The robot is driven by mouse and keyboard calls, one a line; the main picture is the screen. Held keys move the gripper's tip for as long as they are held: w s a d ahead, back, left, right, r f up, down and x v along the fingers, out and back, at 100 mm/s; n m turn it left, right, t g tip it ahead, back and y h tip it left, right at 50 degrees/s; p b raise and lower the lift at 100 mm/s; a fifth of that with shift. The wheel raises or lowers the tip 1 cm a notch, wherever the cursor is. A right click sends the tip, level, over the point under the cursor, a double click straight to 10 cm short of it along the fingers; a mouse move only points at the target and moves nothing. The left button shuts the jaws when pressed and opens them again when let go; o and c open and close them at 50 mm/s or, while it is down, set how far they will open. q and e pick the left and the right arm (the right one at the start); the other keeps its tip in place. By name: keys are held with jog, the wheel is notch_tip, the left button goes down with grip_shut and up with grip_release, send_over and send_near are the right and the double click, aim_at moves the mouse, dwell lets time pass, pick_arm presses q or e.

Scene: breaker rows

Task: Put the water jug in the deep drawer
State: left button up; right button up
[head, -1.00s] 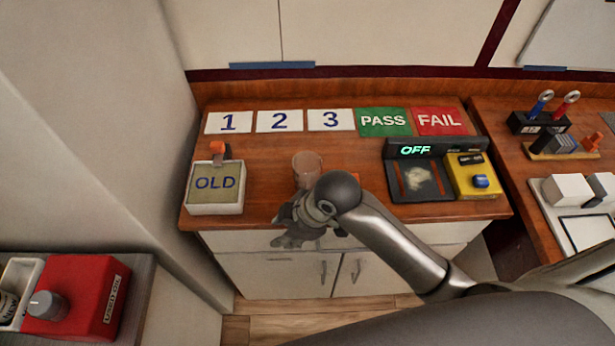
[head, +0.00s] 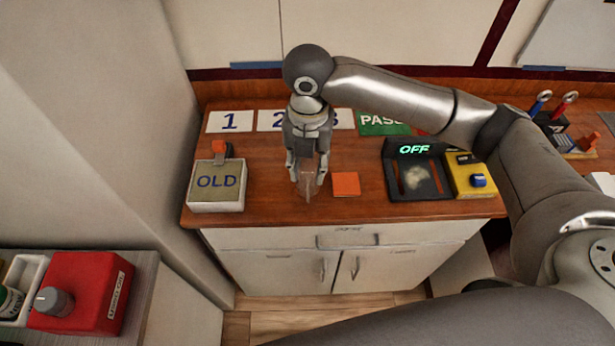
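A small see-through, brownish thing (head: 307,188), which may be the water jug, shows between the fingers of my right gripper (head: 307,180). The gripper points down over the counter, left of an orange square. Its fingers are spread around this thing. Whether they press on it, and whether it touches the counter, I cannot tell. The gripper hides most of it. A wide drawer (head: 285,237) with a grey handle sits under the counter top and is shut. Its label is too small to read, so I cannot tell if it is the deep drawer. My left gripper is not in view.
The OLD box (head: 216,187) stands at the counter's left. A black scale-like device (head: 418,182) reading OFF and a yellow box (head: 471,178) stand at the right. The orange square (head: 345,184) lies flat. Two shut doors (head: 400,270) are below the drawer.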

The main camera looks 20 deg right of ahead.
aim_at(308, 188)
notch_tip(308, 188, down, 10)
jog(key=shift+f+p, duration=0.25)
jog(key=shift+p, duration=0.75)
jog(key=shift+c, duration=0.2)
grip_shut()
